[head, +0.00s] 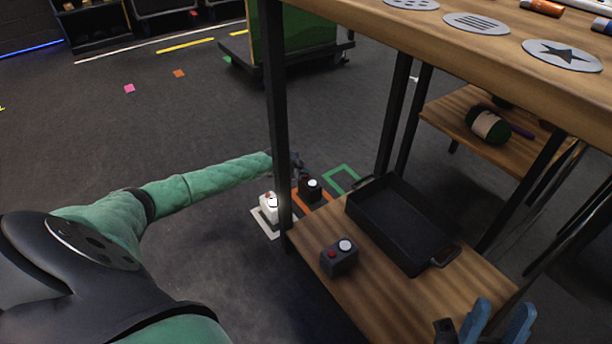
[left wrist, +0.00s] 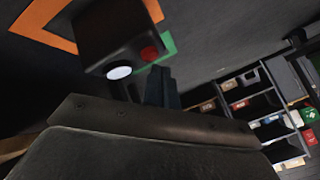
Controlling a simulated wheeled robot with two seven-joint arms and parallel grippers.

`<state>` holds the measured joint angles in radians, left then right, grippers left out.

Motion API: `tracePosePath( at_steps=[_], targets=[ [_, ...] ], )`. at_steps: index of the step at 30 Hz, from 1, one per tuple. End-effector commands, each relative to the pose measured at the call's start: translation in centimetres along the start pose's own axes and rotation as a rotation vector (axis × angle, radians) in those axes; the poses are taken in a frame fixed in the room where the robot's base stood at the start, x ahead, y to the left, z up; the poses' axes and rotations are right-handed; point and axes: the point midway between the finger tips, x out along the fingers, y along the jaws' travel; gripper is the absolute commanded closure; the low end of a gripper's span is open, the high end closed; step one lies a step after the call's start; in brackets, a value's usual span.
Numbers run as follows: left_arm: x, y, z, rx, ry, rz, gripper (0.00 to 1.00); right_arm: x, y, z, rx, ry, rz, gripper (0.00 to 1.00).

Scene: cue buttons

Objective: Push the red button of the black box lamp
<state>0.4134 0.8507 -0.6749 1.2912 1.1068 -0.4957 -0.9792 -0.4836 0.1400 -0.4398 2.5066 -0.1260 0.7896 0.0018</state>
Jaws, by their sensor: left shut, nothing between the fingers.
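The black box lamp (head: 310,190) stands on the floor within an orange outline, just behind the table leg. In the left wrist view the black box (left wrist: 105,32) shows a red button (left wrist: 149,53) and a pale round lamp (left wrist: 119,72). My left gripper (head: 300,167) is shut and empty, partly hidden by the table leg. In the left wrist view its fingertips (left wrist: 158,72) are close to the red button; whether they touch cannot be told. My right gripper (head: 497,318) is at the bottom right, fingers apart, above the lower shelf.
A white box lamp (head: 268,208) stands left of the black one in a white outline. A dark grey box lamp (head: 340,260) and a black tray (head: 398,240) are on the wooden lower shelf (head: 385,318). The table leg (head: 276,110) stands close to my left forearm.

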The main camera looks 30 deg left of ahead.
Motion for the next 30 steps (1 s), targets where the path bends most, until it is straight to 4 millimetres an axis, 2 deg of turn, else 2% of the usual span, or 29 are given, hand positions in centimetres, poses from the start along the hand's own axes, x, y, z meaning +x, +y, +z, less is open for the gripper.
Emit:
tracePosePath(
  at_steps=[11,30],
  targets=[
    [-0.5,-0.4,-0.4,0.0,0.0,0.0,1.0,0.7,0.0,-0.3,0.001,0.004,0.004,0.64],
    [-4.0,-2.9,-3.0,0.0,0.001,-0.001,1.0,4.1,0.1,-1.6,0.0,0.003,0.001,0.64]
  ],
)
